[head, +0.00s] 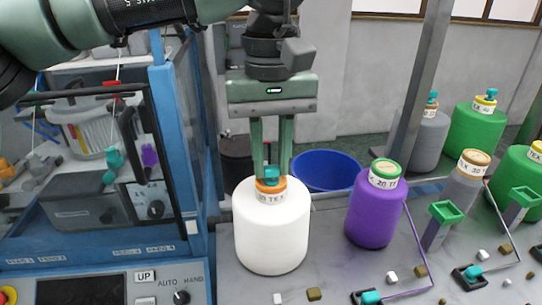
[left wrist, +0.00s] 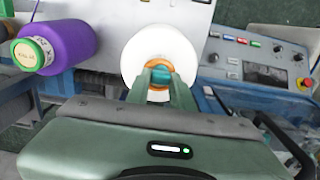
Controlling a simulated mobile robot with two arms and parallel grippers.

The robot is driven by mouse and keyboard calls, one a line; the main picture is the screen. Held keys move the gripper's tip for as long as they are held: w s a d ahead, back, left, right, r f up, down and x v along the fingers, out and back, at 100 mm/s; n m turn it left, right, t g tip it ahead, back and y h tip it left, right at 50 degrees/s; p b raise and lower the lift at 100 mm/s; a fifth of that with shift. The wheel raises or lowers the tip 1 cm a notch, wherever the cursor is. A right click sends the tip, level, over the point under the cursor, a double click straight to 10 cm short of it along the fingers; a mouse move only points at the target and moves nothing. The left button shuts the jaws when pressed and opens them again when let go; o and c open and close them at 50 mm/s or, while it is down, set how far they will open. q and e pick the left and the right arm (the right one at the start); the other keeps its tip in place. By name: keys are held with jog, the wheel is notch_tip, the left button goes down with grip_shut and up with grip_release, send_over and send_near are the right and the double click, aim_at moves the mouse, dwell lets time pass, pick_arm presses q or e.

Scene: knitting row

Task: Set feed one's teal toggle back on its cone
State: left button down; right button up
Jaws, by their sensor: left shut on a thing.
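A white cone (head: 271,235) stands upright on the grey table, with an orange collar and a label at its top. A teal toggle (head: 271,175) is at the top of this cone, partly hidden by the fingers. My left gripper (head: 271,170) comes down from above and is shut on this teal toggle. In the left wrist view the toggle (left wrist: 165,75) shows between the fingers, over the orange ring of the white cone (left wrist: 150,50). I cannot tell whether the toggle rests on the collar or hangs just above it. My right gripper is not in view.
A purple cone (head: 376,212) with a green top stands to the right. Another teal toggle (head: 370,298) lies on a black base in front of it. Grey and green cones stand farther right. A blue bin (head: 327,171) is behind, and a blue-framed machine (head: 185,150) is at left.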

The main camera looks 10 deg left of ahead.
pick_arm(q)
jog(key=shift+f, duration=0.25)
jog(key=c, duration=1.3)
grip_release()
jog(key=shift+o, duration=0.8)
jog(key=shift+w, duration=0.1)
jog(key=shift+r, duration=0.1)
notch_tip(320, 180, up, 7)
jog(key=shift+w+f+b, duration=0.1)
jog(key=shift+f+b, duration=0.05)
jog(key=shift+b, duration=0.5)
jog(key=shift+r, duration=0.5)
